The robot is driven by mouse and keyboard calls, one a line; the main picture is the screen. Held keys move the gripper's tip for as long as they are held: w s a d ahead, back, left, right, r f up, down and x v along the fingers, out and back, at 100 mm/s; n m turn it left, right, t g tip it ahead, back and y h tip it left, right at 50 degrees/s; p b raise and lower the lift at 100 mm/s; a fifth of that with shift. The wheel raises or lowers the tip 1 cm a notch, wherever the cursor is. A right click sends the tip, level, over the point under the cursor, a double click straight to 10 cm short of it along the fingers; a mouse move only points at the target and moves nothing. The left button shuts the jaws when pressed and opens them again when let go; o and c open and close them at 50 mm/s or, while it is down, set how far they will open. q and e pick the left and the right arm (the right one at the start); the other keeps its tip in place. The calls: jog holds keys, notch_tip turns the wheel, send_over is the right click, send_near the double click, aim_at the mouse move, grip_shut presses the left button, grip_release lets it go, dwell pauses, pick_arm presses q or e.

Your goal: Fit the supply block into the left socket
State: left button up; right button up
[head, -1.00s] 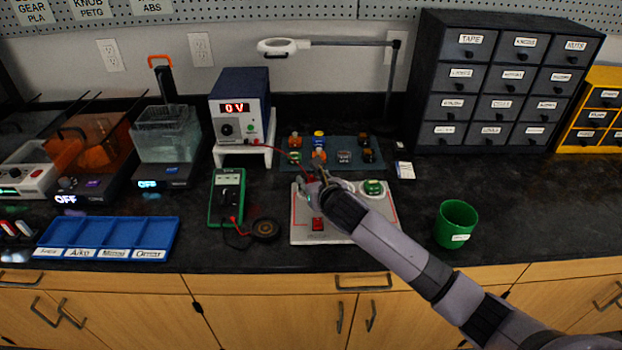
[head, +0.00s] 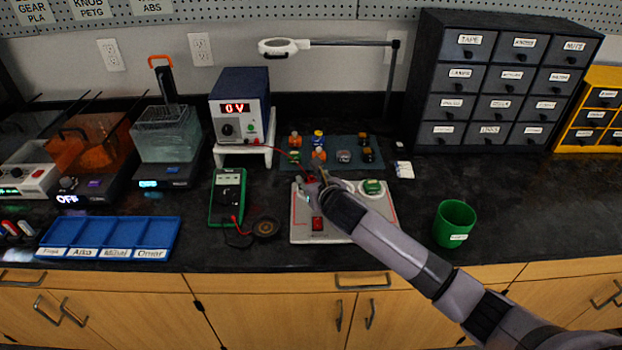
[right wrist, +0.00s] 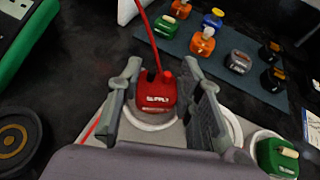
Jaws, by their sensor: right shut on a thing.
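The red supply block (right wrist: 155,92), with a red lead running up from it, is between the fingers of my right gripper (right wrist: 165,100). It is over the white ring of the left socket (right wrist: 150,119); I cannot tell whether it is seated or just above. In the head view my right gripper (head: 322,180) is at the back left of the white socket board (head: 335,236), shut on the block and partly hiding it. The right socket holds a green block (right wrist: 279,157), also visible in the head view (head: 373,187). The ring between them is partly hidden by my finger. My left gripper is out of view.
Behind the board, a dark mat (head: 332,163) holds several coloured blocks. The power supply (head: 240,108) reads 0 V. A green multimeter (head: 226,197) and a round dark disc (head: 265,230) are left of the board. A green cup (head: 455,222) stands right, with clear bench between.

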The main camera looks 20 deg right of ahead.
jog(key=shift+p, duration=0.3)
jog(key=shift+f, duration=0.4)
dwell(0.3)
jog(key=shift+r, duration=0.15)
jog(key=shift+r+p, duration=0.7)
jog(key=shift+p, duration=0.25)
jog(key=shift+c, duration=0.2)
jog(key=shift+p, duration=0.45)
jog(key=shift+f+b, duration=0.4)
jog(key=shift+f, duration=0.4)
dwell(0.7)
jog(key=shift+r, duration=0.1)
jog(key=shift+r+p, duration=0.75)
jog(key=shift+p, duration=0.35)
